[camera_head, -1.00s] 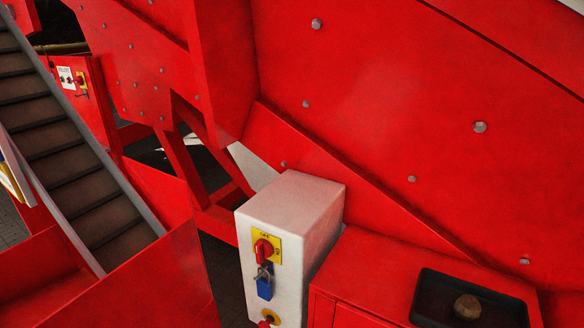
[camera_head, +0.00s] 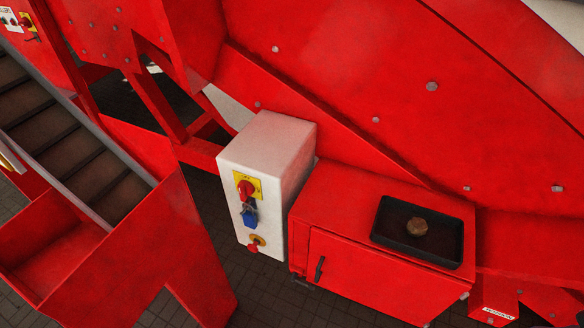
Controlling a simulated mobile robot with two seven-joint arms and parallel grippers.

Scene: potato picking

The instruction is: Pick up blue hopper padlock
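The blue padlock (camera_head: 250,218) hangs from the red rotary switch (camera_head: 246,189) on its yellow plate. The switch is on the front face of the white control box (camera_head: 267,143), near the middle of the head view. Neither of my grippers shows in the head view.
A red cabinet (camera_head: 340,199) with a black handle stands right of the white box. A red hopper (camera_head: 101,268) and a slatted conveyor (camera_head: 65,139) are at left. Dark tiled floor (camera_head: 268,293) shows in front.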

